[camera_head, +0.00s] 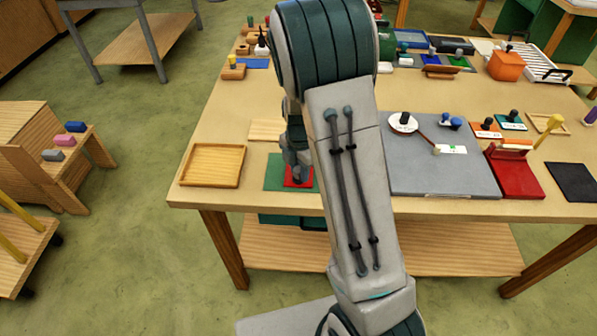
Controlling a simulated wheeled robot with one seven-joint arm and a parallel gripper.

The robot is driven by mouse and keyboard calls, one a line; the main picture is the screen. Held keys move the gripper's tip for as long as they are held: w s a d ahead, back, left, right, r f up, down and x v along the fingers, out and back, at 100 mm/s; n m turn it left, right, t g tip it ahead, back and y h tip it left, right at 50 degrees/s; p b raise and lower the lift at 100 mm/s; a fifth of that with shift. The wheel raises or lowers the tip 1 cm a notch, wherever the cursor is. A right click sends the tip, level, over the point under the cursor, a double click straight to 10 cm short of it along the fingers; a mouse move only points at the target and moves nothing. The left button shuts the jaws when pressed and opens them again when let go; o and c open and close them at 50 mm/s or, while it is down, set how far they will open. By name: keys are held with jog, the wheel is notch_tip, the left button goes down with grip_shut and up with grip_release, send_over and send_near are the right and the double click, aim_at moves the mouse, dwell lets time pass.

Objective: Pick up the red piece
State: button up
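A flat red piece (291,183) lies on or just above a green mat (274,174) near the table's front edge, left of my arm. My gripper (299,174) points down right over the red piece, at or very close to its top. My arm link hides the right side of the mat and perhaps part of the red piece. The fingertips are small and dark, so I cannot tell whether they are open or shut on anything.
An empty wooden tray (213,184) lies left of the mat. A grey board (443,188) lies to the right, with a red stand (515,177) beside it. Several coloured pieces, an orange block (506,65) and a white rack (535,66) stand at the back.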

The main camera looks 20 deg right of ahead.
aim_at(299, 168)
jog(key=shift+c, duration=0.7)
jog(key=shift+r, duration=0.1)
jog(key=shift+r, duration=0.5)
notch_tip(299, 168, up, 2)
jog(key=shift+w+r+b, duration=0.1)
jog(key=shift+r+b, duration=0.1)
jog(key=shift+b, duration=0.45)
jog(key=d+r+b, duration=0.2)
jog(key=d+r, duration=0.5)
jog(key=d, duration=0.4)
jog(key=shift+s+d+r+b, duration=0.25)
jog(key=shift+s+d+b, duration=0.05)
jog(key=shift+s, duration=0.1)
jog(key=shift+o, duration=0.3)
jog(key=shift+c, duration=0.3)
